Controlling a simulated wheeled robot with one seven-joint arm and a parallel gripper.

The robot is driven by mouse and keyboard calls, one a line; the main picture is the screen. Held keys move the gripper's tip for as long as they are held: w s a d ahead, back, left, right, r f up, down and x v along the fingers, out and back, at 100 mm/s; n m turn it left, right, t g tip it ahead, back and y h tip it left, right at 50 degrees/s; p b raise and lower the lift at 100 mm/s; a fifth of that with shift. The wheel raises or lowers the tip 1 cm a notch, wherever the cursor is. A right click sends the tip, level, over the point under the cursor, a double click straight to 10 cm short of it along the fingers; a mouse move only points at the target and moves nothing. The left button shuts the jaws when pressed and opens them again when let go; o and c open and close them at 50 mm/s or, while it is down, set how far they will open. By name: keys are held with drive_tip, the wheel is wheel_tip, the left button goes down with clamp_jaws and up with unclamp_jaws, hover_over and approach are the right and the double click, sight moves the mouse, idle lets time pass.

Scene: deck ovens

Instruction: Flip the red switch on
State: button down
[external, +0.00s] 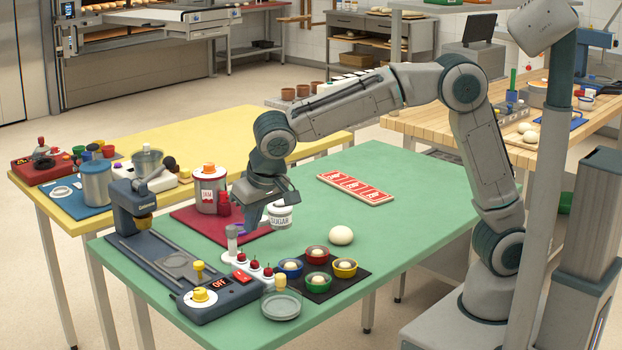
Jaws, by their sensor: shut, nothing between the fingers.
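The red switch (242,276) is a small red piece at the front right end of the dark blue machine (165,265) on the green table. Beside it a small black display (219,283) reads "OFF". My gripper (250,224) is shut and empty, pointing down. In the picture it is above and slightly right of the switch, apart from it, near a grey upright post (232,240). Its exact height over the table is hard to tell.
A white strip with red balls (256,266) lies right beside the switch. A sugar jar (280,215) and a red-labelled can (213,190) stand behind. Coloured bowls on a black mat (350,284) and a glass dish (282,306) are nearby. The table's right side is mostly clear.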

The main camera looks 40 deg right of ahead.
sight(239, 272)
drive_tip(key=x, duration=1.3)
drive_tip(key=shift+s+p, duration=0.1)
drive_tip(key=shift+p, duration=0.25)
drive_tip(key=shift+p, duration=0.3)
